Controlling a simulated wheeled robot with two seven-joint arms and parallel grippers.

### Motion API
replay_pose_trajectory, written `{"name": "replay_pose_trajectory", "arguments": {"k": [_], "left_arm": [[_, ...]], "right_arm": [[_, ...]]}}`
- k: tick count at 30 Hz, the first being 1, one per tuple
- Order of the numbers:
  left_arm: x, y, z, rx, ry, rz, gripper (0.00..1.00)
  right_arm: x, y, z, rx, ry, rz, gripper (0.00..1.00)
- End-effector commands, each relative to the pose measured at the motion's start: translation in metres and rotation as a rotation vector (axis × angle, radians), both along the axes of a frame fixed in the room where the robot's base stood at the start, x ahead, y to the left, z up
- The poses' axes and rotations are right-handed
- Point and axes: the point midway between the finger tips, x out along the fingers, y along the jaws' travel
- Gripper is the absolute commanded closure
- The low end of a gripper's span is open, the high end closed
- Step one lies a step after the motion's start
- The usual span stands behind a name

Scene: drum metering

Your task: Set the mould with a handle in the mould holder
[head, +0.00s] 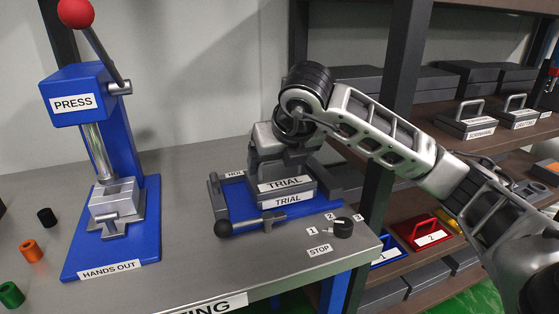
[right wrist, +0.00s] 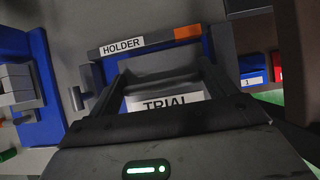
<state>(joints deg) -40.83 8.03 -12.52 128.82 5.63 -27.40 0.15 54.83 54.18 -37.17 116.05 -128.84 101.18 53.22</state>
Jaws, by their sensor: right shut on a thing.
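The grey mould (head: 288,198) carries two TRIAL labels, and one of them shows in the right wrist view (right wrist: 166,101). It sits level within the outline of the mould holder, which has a blue base (head: 241,206); I cannot tell whether it rests fully on the base. My right gripper (head: 283,150) is directly above the mould, shut on its handle, which the gripper hides in the head view. In the right wrist view the holder's labelled back bar (right wrist: 122,46) lies beyond the mould. My left gripper is out of view.
A clamp lever with a black knob (head: 223,229) lies at the holder's front. A blue press (head: 128,150) with a red-knobbed lever stands left. A black dial (head: 343,228) is near the bench's right edge. Shelves (head: 462,147) with handled moulds stand right. Small cylinders lie far left.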

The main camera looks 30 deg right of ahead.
Motion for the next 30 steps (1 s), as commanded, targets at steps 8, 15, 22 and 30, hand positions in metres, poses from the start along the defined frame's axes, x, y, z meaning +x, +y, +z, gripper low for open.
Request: {"name": "replay_pose_trajectory", "arguments": {"k": [8,15,22,30], "left_arm": [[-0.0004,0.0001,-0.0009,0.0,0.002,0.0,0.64],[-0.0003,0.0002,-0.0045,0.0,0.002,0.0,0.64],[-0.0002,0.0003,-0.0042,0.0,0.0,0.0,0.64],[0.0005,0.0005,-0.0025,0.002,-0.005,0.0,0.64]], "right_arm": [[0.0008,-0.0001,0.0028,0.001,-0.008,-0.001,0.74],[0.0008,0.0,-0.0009,0.001,-0.01,0.0,0.74],[0.0007,0.0,-0.002,0.001,-0.007,0.0,0.0],[-0.0003,0.0003,-0.0054,0.0,0.003,0.001,0.0]]}}
